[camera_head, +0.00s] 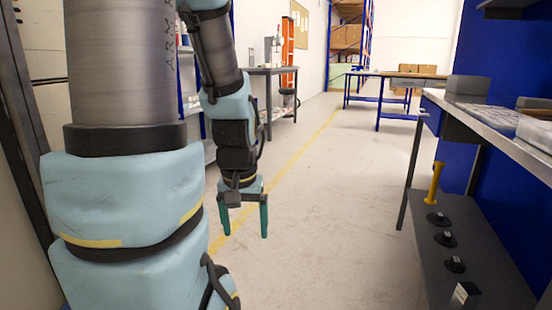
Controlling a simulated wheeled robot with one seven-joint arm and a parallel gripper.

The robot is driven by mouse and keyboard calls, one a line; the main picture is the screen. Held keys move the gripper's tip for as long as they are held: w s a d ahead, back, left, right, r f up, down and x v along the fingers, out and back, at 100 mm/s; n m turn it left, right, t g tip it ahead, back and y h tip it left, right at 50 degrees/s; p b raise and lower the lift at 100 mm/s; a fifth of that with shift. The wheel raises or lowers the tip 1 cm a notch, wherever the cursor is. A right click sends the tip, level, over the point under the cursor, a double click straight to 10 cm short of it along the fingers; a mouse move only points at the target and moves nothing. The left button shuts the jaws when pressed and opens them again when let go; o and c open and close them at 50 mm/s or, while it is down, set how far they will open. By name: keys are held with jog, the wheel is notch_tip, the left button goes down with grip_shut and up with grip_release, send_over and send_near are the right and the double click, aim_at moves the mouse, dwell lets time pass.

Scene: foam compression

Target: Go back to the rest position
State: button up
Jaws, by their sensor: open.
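My gripper (244,222) hangs pointing down near the middle of the camera_head view. Its two green fingers are spread apart and nothing is between them. It hangs over the open floor, apart from the benches. My light blue and grey arm links fill the left side of the view and hide what is behind them.
A workbench (426,96) with grey blocks (468,86) on top stands at the right. Its lower shelf (470,262) holds a yellow post (434,183) and several black knobs. A table (270,71) and an orange ladder (288,52) stand behind. The central floor (340,190) is clear.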

notch_tip(320, 180, up, 31)
jog(key=p, duration=2.8)
jog(key=shift+f, duration=0.15)
